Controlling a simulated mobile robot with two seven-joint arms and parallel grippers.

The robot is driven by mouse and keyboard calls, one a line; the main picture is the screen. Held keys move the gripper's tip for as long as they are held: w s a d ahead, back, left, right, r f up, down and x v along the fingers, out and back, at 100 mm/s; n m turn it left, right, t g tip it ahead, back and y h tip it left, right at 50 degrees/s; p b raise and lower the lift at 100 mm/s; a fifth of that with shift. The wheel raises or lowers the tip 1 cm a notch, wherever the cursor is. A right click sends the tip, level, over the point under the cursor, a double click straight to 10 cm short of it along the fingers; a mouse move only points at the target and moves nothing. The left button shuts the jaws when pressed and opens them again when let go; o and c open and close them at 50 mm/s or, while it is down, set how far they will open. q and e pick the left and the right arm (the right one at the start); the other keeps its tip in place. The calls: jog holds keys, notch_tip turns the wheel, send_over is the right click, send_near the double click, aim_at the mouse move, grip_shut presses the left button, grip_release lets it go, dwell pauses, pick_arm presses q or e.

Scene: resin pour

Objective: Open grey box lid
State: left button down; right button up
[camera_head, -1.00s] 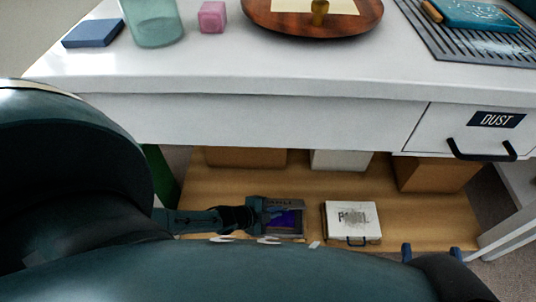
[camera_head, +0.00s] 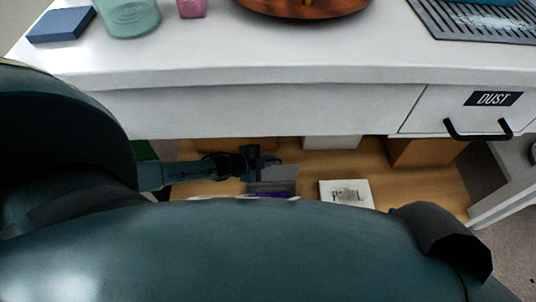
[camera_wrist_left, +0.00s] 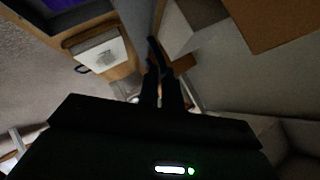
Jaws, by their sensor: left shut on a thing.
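The grey box (camera_head: 272,188) sits on the wooden lower shelf, its front mostly hidden behind my own body. Its lid (camera_head: 282,172) stands raised at the back, and a strip of purple shows inside. The purple interior (camera_wrist_left: 56,4) also shows at the top left of the left wrist view. My left gripper (camera_head: 262,162) reaches in from the left and is shut at the raised lid's upper left edge. In the left wrist view its dark fingers (camera_wrist_left: 158,72) are close together; the held edge is too dark to make out. My right gripper is out of view.
A white lettered box (camera_head: 345,192) lies on the shelf (camera_head: 390,185) to the right. Brown and white boxes stand behind, including a brown one (camera_head: 425,151). The white tabletop (camera_head: 230,60) and its DUST drawer (camera_head: 460,112) overhang the shelf.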

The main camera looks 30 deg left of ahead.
pick_arm(q)
jog(key=shift+w+r, duration=0.1)
dwell(0.3)
jog(key=c, duration=1.6)
grip_release()
jog(key=shift+o, duration=0.2)
jog(key=p+v, duration=0.6)
jog(key=v, duration=0.7)
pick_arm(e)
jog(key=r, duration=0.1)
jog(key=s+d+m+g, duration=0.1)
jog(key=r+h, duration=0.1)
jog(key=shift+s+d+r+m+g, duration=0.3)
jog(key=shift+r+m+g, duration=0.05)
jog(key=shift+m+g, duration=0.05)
